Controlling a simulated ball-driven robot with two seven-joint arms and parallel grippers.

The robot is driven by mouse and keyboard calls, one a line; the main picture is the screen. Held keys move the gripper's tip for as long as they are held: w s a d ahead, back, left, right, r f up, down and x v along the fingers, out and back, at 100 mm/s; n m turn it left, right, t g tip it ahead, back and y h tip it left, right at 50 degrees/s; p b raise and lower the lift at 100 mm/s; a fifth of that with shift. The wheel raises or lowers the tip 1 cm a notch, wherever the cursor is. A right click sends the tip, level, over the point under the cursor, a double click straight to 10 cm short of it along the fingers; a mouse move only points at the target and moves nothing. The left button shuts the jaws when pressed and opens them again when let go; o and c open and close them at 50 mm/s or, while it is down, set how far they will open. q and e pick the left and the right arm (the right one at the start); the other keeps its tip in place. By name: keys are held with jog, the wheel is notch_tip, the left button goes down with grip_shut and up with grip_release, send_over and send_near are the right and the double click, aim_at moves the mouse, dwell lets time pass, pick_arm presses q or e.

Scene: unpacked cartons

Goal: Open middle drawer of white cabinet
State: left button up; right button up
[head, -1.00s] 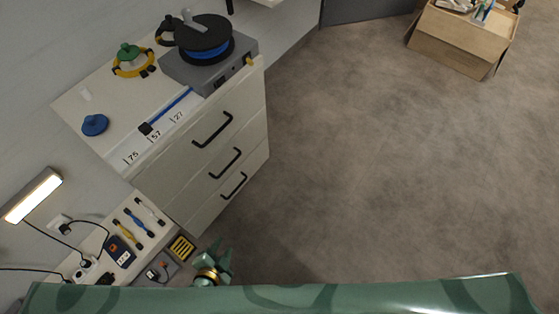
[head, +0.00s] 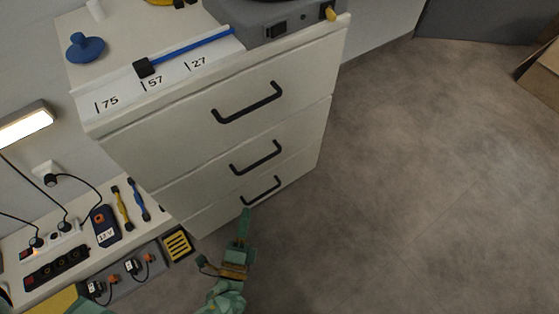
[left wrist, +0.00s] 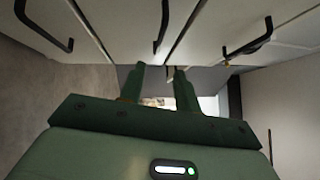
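The white cabinet (head: 205,120) stands at upper left in the head view, with three drawers, each with a black bar handle. All three drawers look shut. The middle drawer's handle (head: 257,158) is in plain view; in the left wrist view the middle one of three handles (left wrist: 162,28) lies ahead of the fingers. My left gripper (head: 244,222) points up toward the cabinet front, its tip just under the bottom handle (head: 262,190) in the picture. In the left wrist view the gripper (left wrist: 158,78) has two green fingers apart, with nothing between them. My right gripper is not in view.
A grey reel unit (head: 285,25) and a blue knob (head: 85,47) sit on the cabinet top. A low shelf at left holds a power strip (head: 57,268), cables and tools. A lit lamp (head: 25,124) is on the wall. The floor (head: 430,180) to the right is open.

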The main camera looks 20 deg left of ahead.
aim_at(258, 162)
pick_arm(q)
jog(key=w+b, duration=0.1)
jog(key=w, duration=0.4)
jog(key=w+a+r+b, duration=0.1)
jog(key=w, duration=0.4)
jog(key=w+b, duration=0.2)
jog(key=w, duration=0.3)
jog(key=shift+a+r, duration=0.25)
jog(key=shift+a, duration=0.15)
jog(key=shift+w+r, duration=0.2)
jog(key=shift+w, duration=0.2)
grip_shut()
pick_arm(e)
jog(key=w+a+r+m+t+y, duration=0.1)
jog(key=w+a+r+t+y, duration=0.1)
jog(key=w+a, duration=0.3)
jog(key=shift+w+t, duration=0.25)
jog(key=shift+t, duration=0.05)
